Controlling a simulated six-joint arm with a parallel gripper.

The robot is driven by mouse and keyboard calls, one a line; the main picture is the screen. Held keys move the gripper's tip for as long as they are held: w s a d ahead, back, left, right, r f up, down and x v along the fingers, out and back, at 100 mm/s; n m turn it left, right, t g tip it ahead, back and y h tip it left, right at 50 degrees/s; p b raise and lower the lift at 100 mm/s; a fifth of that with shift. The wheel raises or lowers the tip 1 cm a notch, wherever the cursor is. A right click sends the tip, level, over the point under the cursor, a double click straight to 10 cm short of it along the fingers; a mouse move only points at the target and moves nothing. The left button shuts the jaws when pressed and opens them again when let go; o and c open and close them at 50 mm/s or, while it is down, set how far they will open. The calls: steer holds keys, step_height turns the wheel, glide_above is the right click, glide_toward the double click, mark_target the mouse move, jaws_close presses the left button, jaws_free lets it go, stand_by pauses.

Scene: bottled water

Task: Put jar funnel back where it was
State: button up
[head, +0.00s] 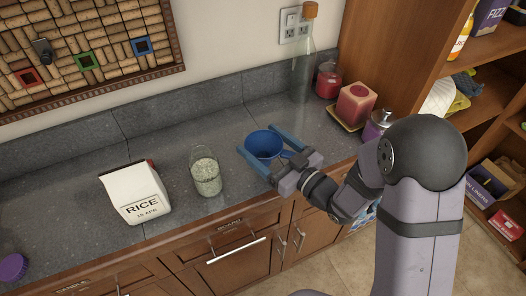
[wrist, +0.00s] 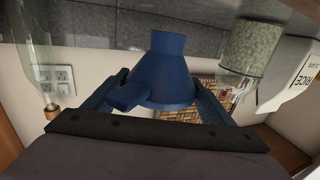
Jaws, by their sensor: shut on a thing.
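The jar funnel (head: 264,146) is blue, with a wide mouth facing up, over the right part of the counter. My gripper (head: 259,139) has its two blue-grey fingers on either side of it and is shut on it. In the wrist view, which is upside down, the funnel (wrist: 160,77) shows its cone, spout and side tab between the fingers. I cannot tell whether its spout touches the counter. A glass jar (head: 206,176) filled with rice stands upright to the left of the funnel; it also shows in the wrist view (wrist: 251,47).
A white rice carton (head: 136,195) stands left of the jar. A tall corked bottle (head: 302,70), a red jar (head: 328,80), a red candle (head: 356,103) and a purple-lidded pot (head: 377,124) stand at the back right. A purple lid (head: 13,267) lies far left.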

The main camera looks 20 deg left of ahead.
steer(key=shift+f, duration=1.85)
steer(key=shift+f, duration=0.2)
steer(key=o, duration=1.1)
steer(key=shift+c, duration=0.2)
steer(key=shift+r, duration=0.15)
steer(key=shift+r, duration=0.15)
steer(key=v, duration=0.9)
steer(key=shift+s+d+r, duration=0.1)
steer(key=shift+d, duration=0.2)
steer(key=shift+p+v, duration=1.2)
steer(key=shift+p, duration=0.15)
